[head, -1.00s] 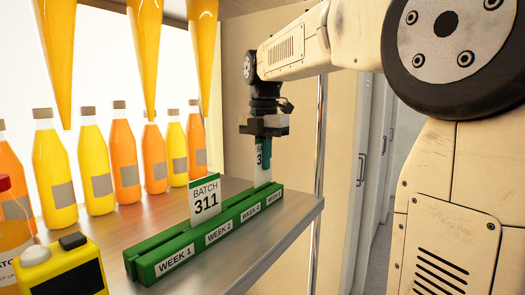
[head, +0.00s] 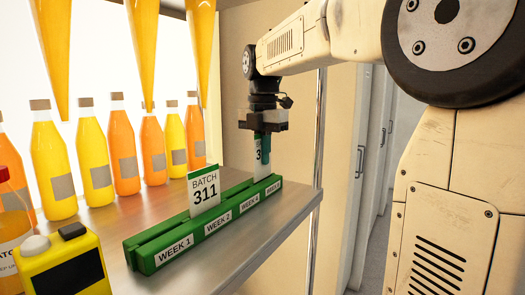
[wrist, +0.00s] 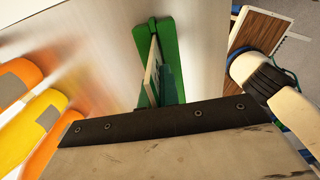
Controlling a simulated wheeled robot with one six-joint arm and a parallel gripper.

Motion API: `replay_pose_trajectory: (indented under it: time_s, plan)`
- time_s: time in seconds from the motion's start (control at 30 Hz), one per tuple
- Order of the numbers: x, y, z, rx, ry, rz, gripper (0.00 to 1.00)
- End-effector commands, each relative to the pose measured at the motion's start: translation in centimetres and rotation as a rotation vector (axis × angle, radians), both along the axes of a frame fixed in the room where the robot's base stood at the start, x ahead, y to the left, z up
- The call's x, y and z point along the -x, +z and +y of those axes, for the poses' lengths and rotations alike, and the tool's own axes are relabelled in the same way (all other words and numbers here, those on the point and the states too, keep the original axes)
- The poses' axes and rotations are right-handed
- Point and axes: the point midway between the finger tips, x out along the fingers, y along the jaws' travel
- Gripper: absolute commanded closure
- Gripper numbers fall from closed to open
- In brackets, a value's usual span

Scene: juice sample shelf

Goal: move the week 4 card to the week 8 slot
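A green card rack (head: 165,243) on the shelf has slots labelled week 1, week 2, week 4 and week 8. The BATCH 311 card (head: 204,192) stands upright at the week 2 slot; a card also shows edge-on in the wrist view (wrist: 152,78). The week 4 card (head: 259,152), white with a green top, is upright at the week 8 end of the rack, its bottom at the rack's top. My gripper (head: 266,152) is over this card, its teal fingers covering part of it, and looks shut on it. The week 4 slot looks empty.
Several juice bottles (head: 124,157) line the back of the shelf (head: 118,215), below hanging orange cones (head: 144,50). A yellow device (head: 62,268) stands at the near left. The shelf's right edge is close to the rack; beyond it are white cabinet doors (head: 365,150).

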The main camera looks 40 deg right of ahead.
Motion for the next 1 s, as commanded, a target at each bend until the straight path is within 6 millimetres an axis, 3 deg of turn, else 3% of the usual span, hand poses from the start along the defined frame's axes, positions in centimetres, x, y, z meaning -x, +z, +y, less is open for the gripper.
replay_pose_trajectory:
  time_s: [1.0]
  plan:
    - [0.0, -1.5, 0.0, 0.0, 0.0, 0.0, 1.0]
